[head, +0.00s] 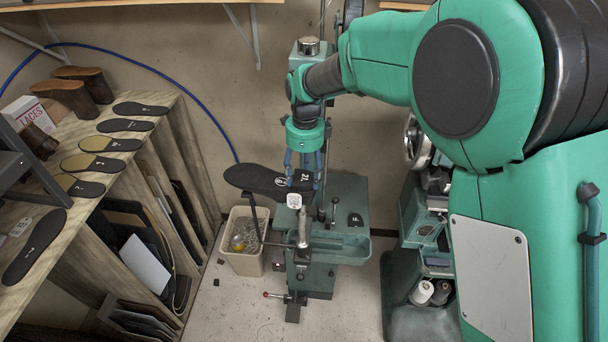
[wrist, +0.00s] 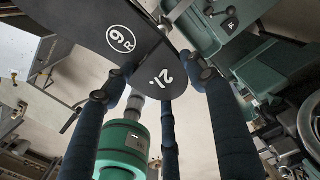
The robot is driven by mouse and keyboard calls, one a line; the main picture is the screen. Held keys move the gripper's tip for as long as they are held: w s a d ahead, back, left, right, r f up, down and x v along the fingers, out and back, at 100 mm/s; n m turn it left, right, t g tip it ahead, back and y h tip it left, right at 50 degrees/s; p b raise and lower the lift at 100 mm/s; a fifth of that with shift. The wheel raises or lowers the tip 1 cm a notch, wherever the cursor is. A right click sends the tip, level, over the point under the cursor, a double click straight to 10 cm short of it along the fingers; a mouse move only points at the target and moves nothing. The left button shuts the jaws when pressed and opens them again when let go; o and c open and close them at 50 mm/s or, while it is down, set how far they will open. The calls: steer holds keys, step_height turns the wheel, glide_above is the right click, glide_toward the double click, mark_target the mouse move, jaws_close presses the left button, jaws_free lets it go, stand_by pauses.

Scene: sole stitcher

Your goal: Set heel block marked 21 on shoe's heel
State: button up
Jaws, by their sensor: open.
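A dark heel block marked 21 (head: 304,178) is at the right end of the black shoe sole (head: 250,178), which bears a round white mark. In the wrist view the 21 marking (wrist: 163,78) shows beside the sole (wrist: 105,32) marked 9R. The block overlaps the heel end; I cannot tell whether it rests flush. My gripper (head: 304,164) is open above the heel, its blue fingers pointing down around the block. In the wrist view the fingers (wrist: 160,80) stand on both sides of the block, with no clear grip on it.
A second dark marked block (head: 355,219) lies on the green machine table (head: 345,195), to the right of the sole. A bin (head: 243,262) stands below the sole. The left bench (head: 100,170) holds several soles, wooden lasts and a laces box (head: 24,112).

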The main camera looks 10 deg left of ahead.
steer(key=o, duration=1.6)
steer(key=shift+o, duration=0.2)
steer(key=shift+r, duration=0.1)
step_height(320, 180, up, 12)
steer(key=shift+w, duration=0.2)
steer(key=shift+d, duration=0.15)
